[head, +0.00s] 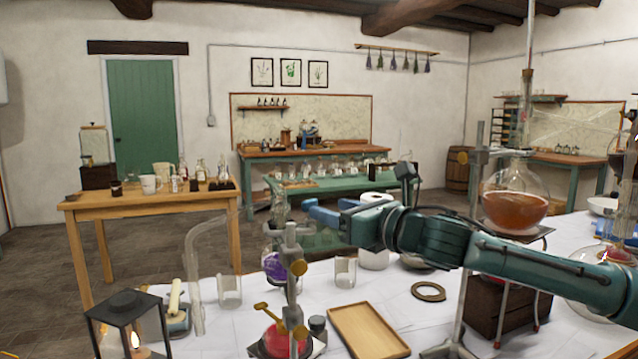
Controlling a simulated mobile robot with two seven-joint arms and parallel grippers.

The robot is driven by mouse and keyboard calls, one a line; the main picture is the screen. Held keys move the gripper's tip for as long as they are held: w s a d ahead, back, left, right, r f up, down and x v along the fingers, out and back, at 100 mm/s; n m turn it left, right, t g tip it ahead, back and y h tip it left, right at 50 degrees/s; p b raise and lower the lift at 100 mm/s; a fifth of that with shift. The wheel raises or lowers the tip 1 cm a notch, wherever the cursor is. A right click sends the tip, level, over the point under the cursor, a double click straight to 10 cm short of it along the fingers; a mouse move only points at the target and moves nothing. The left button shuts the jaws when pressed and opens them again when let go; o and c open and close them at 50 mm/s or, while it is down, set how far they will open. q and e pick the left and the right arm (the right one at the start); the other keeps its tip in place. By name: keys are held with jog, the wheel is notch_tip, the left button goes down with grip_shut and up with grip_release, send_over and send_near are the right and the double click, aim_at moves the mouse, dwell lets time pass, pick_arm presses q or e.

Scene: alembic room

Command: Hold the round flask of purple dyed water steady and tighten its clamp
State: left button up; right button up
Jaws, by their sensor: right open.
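The round flask of purple dyed water (274,266) is at the lower middle of the head view, on the near side of the white-topped table. A grey metal stand (292,250) with brass clamp knobs (298,267) stands in front of it and hides part of it. I cannot tell how tight the clamp is. My right gripper (322,212), with blue fingers, reaches in from the right. It is open and empty, above and to the right of the flask and apart from it. My left gripper is not in view.
A red flask (276,340) sits low on the stand. A wooden tray (368,331), glass beakers (229,290) and a black lantern (124,322) are close by. A large flask of orange liquid (515,205) stands at right, beside my right arm.

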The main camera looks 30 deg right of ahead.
aim_at(311, 205)
jog(key=w+p, duration=0.1)
jog(key=a+p, duration=0.1)
jog(key=p, duration=0.1)
jog(key=shift+w+r, duration=0.35)
jog(key=shift+w+f+p, duration=0.15)
jog(key=shift+w+p, duration=0.6)
jog(key=shift+p, duration=0.15)
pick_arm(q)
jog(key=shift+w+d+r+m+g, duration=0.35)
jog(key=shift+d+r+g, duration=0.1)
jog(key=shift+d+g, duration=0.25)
pick_arm(e)
jog(key=shift+w+a+f, duration=0.1)
jog(key=shift+w+f, duration=0.15)
jog(key=shift+w, duration=0.15)
jog(key=shift+c, duration=0.2)
jog(key=c, duration=0.9)
jog(key=shift+a+r+m+h+p, duration=0.1)
jog(key=shift+a+m+h+p, duration=0.15)
jog(key=shift+m+h+p, duration=0.65)
jog(key=shift+c, duration=0.2)
jog(key=shift+h, duration=0.5)
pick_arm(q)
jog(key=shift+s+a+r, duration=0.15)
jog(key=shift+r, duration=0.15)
